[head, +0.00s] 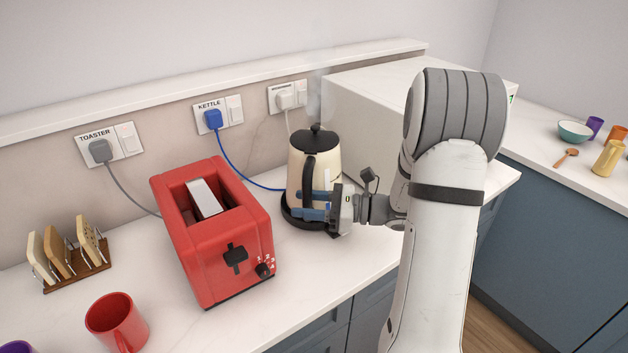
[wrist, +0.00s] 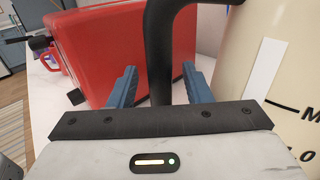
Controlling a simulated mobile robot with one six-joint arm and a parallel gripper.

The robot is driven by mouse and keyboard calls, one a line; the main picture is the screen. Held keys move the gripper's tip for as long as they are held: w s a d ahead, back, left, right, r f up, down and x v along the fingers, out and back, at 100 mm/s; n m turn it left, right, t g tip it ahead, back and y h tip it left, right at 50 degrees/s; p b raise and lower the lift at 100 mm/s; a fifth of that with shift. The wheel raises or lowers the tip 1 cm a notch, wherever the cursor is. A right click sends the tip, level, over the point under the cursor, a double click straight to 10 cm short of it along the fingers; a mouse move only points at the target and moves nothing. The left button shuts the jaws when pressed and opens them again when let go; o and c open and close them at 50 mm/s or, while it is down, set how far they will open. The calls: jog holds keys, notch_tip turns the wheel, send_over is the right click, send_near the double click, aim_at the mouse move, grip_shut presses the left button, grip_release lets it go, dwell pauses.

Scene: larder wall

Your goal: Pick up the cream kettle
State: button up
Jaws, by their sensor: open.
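The cream kettle (head: 328,160) stands upright on its black base (head: 287,216), with a black lid and steam above it. Its black handle (head: 308,170) faces the front of the counter. My gripper (head: 305,204) is open at the lower part of the handle. In the wrist view, the handle (wrist: 160,50) passes between the two blue fingers of my gripper (wrist: 160,82), with a gap on each side. The kettle body (wrist: 285,60) fills the right side there, with a pale level strip. The handle's lower end is hidden behind the gripper body.
A red toaster (head: 220,245) holding something pale stands left of the kettle. A blue cord (head: 238,168) runs from the kettle socket (head: 218,114) to the base. A large white box (head: 375,88) stands behind. A toast rack (head: 75,267) and red mug (head: 117,322) are at left.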

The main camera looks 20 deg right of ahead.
jog(key=shift+c, duration=0.5)
grip_shut()
dwell(0.8)
jog(key=shift+w+r, duration=0.1)
jog(key=shift+r, duration=0.05)
